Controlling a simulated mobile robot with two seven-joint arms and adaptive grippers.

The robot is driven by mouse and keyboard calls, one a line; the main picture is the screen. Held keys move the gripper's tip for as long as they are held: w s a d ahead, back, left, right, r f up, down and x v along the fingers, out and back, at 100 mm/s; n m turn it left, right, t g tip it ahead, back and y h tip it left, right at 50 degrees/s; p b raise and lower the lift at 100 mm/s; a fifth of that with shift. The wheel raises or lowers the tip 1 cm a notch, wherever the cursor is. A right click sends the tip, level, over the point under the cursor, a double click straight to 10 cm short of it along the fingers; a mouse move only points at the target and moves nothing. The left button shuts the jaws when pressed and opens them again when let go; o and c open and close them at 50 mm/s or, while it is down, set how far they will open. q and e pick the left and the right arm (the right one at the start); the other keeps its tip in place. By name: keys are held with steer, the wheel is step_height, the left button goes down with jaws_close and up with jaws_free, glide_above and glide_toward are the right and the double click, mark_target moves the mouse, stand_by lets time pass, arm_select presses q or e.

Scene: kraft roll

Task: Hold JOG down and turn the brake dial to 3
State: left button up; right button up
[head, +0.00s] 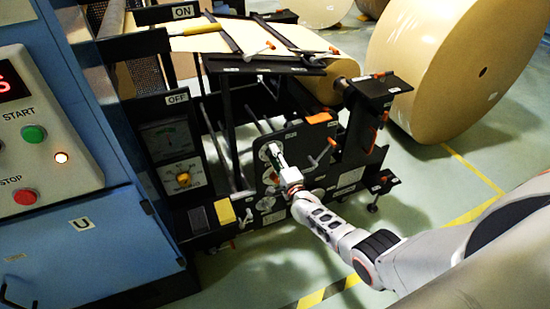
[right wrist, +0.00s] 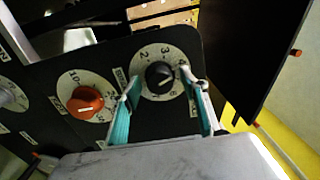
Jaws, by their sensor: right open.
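A numbered dial with a black knob (right wrist: 159,76) sits on the black panel in the right wrist view; a 2, a 3 and a 4 show along its upper edge. Its name is not readable, so I cannot confirm it as the brake dial. The knob's setting is unclear. My right gripper (right wrist: 160,83) is open, with its teal-padded fingers on either side of this knob; contact cannot be told. In the head view the right gripper (head: 273,155) is at the panel's upper left and hides part of it. I cannot identify JOG. My left gripper is out of view.
An orange knob on a second dial (right wrist: 84,102) is close left of the gripper. The blue cabinet (head: 90,258) has a green START button (head: 34,134) and a red STOP button (head: 25,197). A yellow block (head: 225,212) is beside the panel. Large kraft rolls (head: 440,70) stand behind.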

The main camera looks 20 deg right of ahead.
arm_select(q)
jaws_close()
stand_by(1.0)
